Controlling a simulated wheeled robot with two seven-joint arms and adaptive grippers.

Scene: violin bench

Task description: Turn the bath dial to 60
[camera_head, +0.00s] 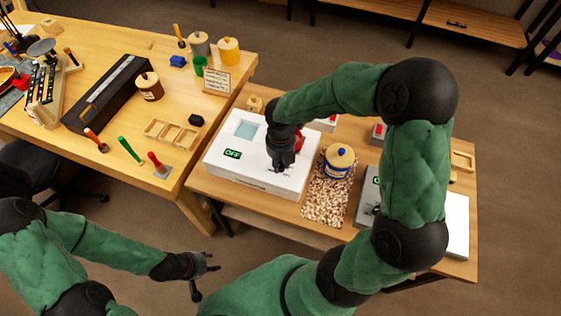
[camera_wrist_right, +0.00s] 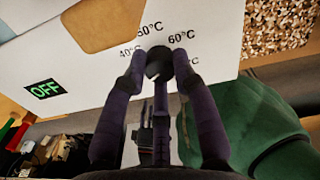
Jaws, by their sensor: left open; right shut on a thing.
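The white bath box (camera_head: 240,171) stands on the right-hand table, with a green OFF display on its front left; the display also shows in the right wrist view (camera_wrist_right: 43,90). The dial (camera_wrist_right: 158,63) is a dark round knob on the box's top, with printed marks of 40°C, 50°C and 60°C around it. My right gripper (camera_wrist_right: 158,62) is shut on the dial, one finger on each side. In the head view my right gripper (camera_head: 280,168) reaches down onto the box. My left gripper (camera_head: 203,277) is open and empty, low over the floor.
A mat of wood chips (camera_head: 326,203) with a blue-labelled jar (camera_head: 338,164) lies right of the box. A grey device (camera_head: 367,200) stands further right, partly behind my right arm. The left bench (camera_head: 105,177) holds tools, jars and a wooden tray (camera_head: 172,135).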

